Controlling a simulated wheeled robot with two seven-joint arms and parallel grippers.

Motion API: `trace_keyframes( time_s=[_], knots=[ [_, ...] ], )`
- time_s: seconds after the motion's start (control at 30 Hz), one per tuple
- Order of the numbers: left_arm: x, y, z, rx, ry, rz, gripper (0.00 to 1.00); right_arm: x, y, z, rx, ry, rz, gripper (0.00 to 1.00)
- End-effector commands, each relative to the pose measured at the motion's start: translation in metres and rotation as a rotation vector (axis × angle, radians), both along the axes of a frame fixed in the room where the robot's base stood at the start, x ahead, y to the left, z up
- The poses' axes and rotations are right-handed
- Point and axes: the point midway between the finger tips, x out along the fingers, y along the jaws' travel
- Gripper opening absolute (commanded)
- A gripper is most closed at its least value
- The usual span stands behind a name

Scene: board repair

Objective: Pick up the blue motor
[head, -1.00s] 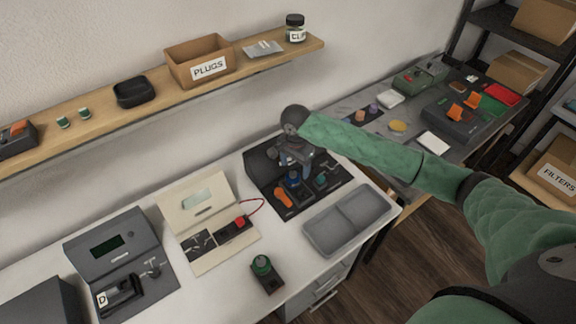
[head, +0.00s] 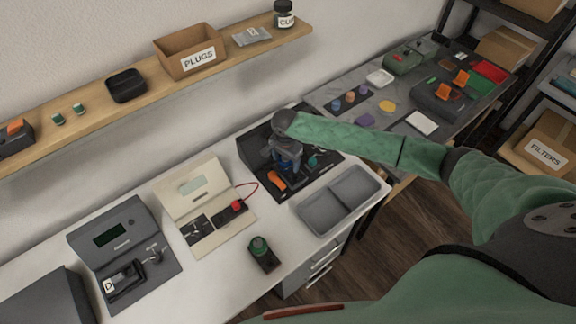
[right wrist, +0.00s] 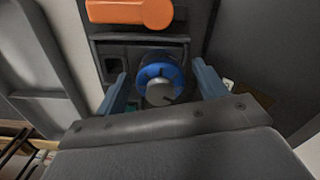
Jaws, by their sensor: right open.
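The blue motor (right wrist: 159,74) shows in the right wrist view as a blue ring around a grey round cap, seated in a dark fixture. My right gripper (head: 289,165) is open over the fixture, with its two blue-grey fingers on either side of the motor. The motor sits between the fingers, and I cannot tell whether they touch it. In the head view the gripper and wrist hide most of the motor. My left gripper is not in view.
An orange handle (right wrist: 130,12) lies close beside the motor. A grey two-part tray (head: 318,217) stands just right of the fixture. A cream tester (head: 190,186) with a red lead is to the left. A wooden shelf (head: 215,75) runs along the wall behind.

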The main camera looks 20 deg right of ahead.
Motion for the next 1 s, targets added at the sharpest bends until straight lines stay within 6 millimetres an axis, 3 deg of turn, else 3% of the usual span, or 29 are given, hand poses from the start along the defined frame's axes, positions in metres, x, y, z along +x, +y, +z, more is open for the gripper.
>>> trace_keyframes(
  time_s=[0.27,0.5,0.53,0.93,0.97,1.0],
  knots=[
    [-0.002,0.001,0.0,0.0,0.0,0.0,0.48,0.0,0.0,-0.002,0.001,-0.001,0.0,0.71],
    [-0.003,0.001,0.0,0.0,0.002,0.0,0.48,0.0,0.0,-0.002,0.001,-0.001,0.0,0.24],
    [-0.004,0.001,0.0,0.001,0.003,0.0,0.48,0.0,0.0,-0.002,0.001,-0.001,0.0,0.22],
    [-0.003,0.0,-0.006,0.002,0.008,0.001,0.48,0.001,0.001,0.005,0.002,-0.002,0.001,0.22],
    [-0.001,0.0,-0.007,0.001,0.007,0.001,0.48,0.001,0.001,0.007,0.002,-0.002,0.001,0.22],
    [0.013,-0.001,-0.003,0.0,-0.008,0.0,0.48,0.001,0.0,0.011,0.002,-0.002,0.0,0.22]
  ],
)
